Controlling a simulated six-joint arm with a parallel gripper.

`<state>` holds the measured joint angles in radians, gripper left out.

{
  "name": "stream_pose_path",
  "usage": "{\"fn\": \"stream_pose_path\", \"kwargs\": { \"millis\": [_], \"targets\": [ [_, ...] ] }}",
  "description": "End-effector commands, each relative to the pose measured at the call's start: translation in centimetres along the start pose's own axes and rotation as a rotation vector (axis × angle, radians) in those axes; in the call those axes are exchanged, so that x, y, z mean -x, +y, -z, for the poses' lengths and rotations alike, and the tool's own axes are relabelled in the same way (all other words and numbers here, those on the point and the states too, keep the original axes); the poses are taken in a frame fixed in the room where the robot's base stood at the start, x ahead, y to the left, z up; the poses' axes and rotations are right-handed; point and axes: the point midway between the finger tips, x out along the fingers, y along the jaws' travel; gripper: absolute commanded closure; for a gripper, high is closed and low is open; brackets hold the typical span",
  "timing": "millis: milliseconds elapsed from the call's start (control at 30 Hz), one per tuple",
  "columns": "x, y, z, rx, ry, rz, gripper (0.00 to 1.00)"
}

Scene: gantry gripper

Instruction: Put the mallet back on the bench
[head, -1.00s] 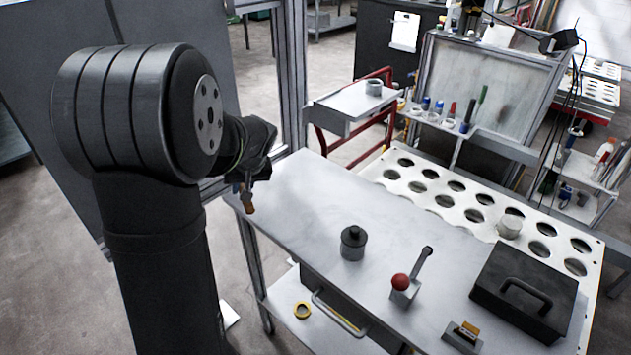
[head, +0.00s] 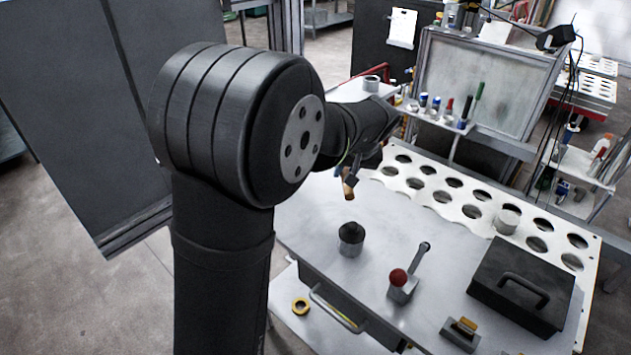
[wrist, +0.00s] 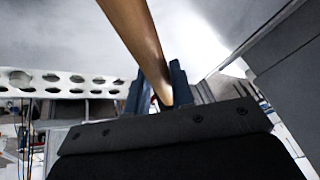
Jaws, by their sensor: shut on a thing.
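My gripper (head: 357,172) hangs above the back-left part of the grey bench (head: 310,212) in the head view, just left of the white perforated rack. It is shut on the mallet, whose brown wooden part (head: 349,190) shows below the dark jaws. In the wrist view the mallet's handle (wrist: 143,38) runs from the top edge down between the two blue-grey fingers (wrist: 157,85). The mallet's head cannot be made out clearly in either view. The mallet looks clear of the bench top.
On the bench stand a grey canister with a black top (head: 351,240), a red-knobbed lever (head: 399,280), a black toolbox (head: 525,285) and a small block (head: 462,330). The white perforated rack (head: 455,197) runs along the back. The bench's left part is bare.

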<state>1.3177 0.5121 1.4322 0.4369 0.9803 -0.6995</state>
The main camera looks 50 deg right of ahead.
Motion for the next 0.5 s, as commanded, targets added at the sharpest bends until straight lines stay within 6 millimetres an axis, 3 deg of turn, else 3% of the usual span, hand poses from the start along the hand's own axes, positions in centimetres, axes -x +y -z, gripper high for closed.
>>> {"fn": "stream_pose_path", "kwargs": {
  "millis": [300, 500],
  "targets": [
    [-6.7, -4.2, 2.7, 0.004, 0.000, 0.002, 1.00],
    [-8.6, -5.4, 3.5, 0.002, 0.003, 0.000, 1.00]
  ]
}}
